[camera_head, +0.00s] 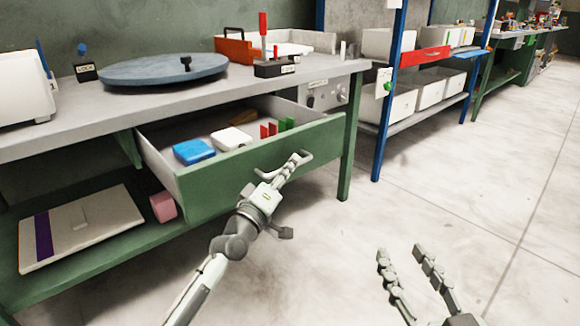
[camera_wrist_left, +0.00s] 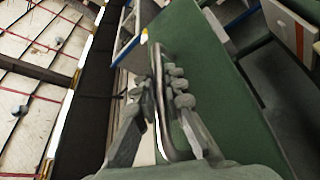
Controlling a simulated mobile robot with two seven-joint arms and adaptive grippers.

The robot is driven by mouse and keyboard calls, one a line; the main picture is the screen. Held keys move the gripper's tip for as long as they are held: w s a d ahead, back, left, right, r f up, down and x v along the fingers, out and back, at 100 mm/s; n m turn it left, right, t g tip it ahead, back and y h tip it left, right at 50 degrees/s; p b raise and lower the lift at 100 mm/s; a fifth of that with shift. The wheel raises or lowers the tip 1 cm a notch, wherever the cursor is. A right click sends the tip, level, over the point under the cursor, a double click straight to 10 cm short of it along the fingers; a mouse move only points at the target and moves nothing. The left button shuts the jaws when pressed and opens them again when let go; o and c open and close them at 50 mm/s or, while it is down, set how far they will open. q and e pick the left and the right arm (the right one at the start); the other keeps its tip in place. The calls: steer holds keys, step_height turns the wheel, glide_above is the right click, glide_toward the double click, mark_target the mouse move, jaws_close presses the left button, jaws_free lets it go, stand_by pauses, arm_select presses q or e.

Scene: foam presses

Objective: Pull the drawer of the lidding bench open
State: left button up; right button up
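The lidding bench (camera_head: 330,72) has a green-fronted drawer (camera_head: 232,178) that is pulled well out, with its inside showing. In the drawer lie a blue block (camera_head: 193,151), a white block (camera_head: 231,139) and red and green pieces (camera_head: 273,130). My left gripper (camera_head: 290,168) is at the drawer's metal handle (camera_head: 304,160). In the left wrist view its fingers close on both sides of the handle bar (camera_wrist_left: 160,100). My right gripper (camera_head: 405,255) is open and empty over the floor at the lower right.
A round grey turntable (camera_head: 165,70), a lock block (camera_head: 85,72) and a red-handled clamp (camera_head: 275,66) stand on the benchtop. A lower shelf holds a flat white box (camera_head: 80,228) and a pink block (camera_head: 163,206). A blue-post rack (camera_head: 388,100) stands right. The floor in front is clear.

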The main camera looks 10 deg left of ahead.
arm_select(q)
steer(key=o, duration=0.4)
steer(key=v, duration=1.2)
steer(key=shift+s, duration=0.1)
